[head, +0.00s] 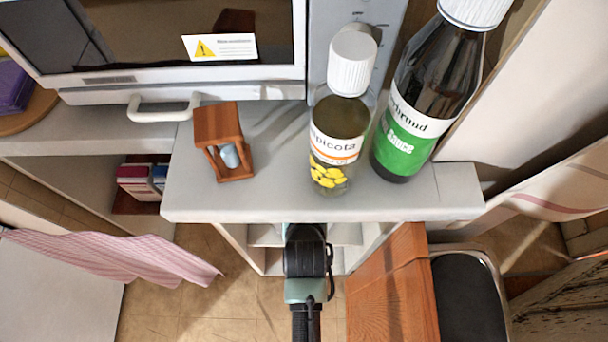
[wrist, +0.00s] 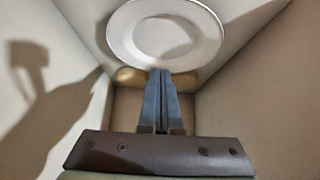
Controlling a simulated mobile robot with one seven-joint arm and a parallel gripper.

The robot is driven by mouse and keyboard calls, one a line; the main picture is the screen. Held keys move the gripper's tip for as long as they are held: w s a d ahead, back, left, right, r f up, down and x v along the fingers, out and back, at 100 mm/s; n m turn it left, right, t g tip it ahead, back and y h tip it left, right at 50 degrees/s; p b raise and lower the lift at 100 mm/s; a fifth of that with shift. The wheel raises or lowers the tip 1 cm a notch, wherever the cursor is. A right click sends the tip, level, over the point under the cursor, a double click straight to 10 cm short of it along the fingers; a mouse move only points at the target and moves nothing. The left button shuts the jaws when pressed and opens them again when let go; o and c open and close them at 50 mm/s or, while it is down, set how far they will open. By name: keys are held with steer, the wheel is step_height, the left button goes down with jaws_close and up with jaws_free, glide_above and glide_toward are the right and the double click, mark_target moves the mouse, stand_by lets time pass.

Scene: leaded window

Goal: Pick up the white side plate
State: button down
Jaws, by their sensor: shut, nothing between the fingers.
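The white side plate (wrist: 122,40) shows at the top middle of the wrist view, its round rim and centre facing the camera. It is inside a pale-walled compartment. My gripper (wrist: 161,72) is shut and empty, its two dark fingers side by side. The fingertips appear at the plate's lower rim; I cannot tell whether they touch it. In the head view my arm reaches into the shelf opening below the counter, which hides the fingers and the plate.
Pale walls (wrist: 50,90) close in on both sides of my gripper. A tan rounded thing (wrist: 130,76) lies by the plate. A wooden panel (head: 385,295) is right of my arm.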

steer(key=w+b, duration=0.2)
steer(key=w, duration=0.9)
steer(key=shift+w, duration=0.15)
step_height(320, 180, down, 5)
steer(key=shift+w+f+b, duration=0.1)
steer(key=shift+w+b, duration=0.05)
steer(key=shift+b, duration=1)
steer(key=shift+s, duration=0.5)
steer(key=shift+s+r+p, duration=0.15)
steer(key=shift+r+p, duration=0.05)
steer(key=shift+p, duration=0.15)
steer(key=s+p, duration=0.3)
steer(key=s, duration=0.1)
steer(key=shift+s+r+p, duration=0.1)
steer(key=shift+s+p, duration=0.25)
steer(key=shift+p, duration=0.05)
steer(key=shift+s+f, duration=0.2)
steer(key=shift+s, duration=0.25)
steer(key=shift+w, duration=0.1)
